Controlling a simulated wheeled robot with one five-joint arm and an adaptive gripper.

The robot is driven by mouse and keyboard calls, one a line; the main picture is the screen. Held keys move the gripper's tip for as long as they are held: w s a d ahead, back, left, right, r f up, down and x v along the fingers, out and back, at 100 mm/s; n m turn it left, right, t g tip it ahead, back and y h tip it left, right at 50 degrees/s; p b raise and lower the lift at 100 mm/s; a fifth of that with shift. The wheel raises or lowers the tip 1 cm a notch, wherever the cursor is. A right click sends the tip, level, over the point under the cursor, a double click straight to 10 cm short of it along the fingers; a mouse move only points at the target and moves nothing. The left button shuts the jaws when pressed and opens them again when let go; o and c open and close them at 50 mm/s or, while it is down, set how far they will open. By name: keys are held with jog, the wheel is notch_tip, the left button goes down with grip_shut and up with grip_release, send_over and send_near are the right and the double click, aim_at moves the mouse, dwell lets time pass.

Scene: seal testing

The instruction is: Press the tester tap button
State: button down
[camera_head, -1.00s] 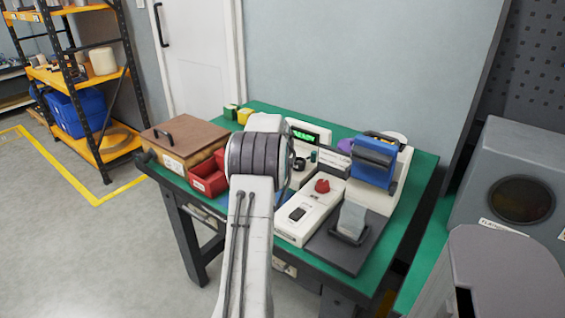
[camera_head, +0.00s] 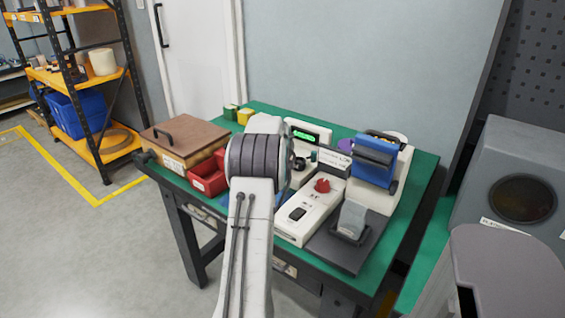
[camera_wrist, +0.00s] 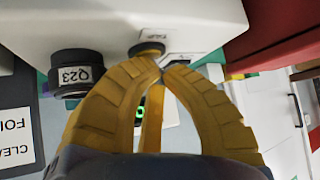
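In the wrist view, the tap button (camera_wrist: 147,47), a dark round cap with a yellowish rim and a "TAP" label beside it, is on the tester's pale body (camera_wrist: 110,22). My gripper (camera_wrist: 160,70) has its yellow fingers drawn together, with nothing seen between the tips. The tips are just below the button in the picture; I cannot tell whether they touch it. A black cylinder labelled Q23 (camera_wrist: 75,72) is left of the button. In the head view, the tester's lit green display (camera_head: 306,136) shows behind my arm, which hides my gripper.
The green bench (camera_head: 415,180) also holds a white unit with a red knob (camera_head: 322,186), a blue device (camera_head: 374,162), a grey block on a dark plate (camera_head: 352,220), red bins (camera_head: 207,180) and a brown-lidded box (camera_head: 185,138). A grey machine (camera_head: 515,165) stands at right.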

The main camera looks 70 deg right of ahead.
jog(key=shift+r, duration=0.1)
jog(key=shift+r+p, duration=0.55)
jog(key=shift+r, duration=0.15)
jog(key=shift+r+p, duration=1.8)
jog(key=shift+r, duration=0.7)
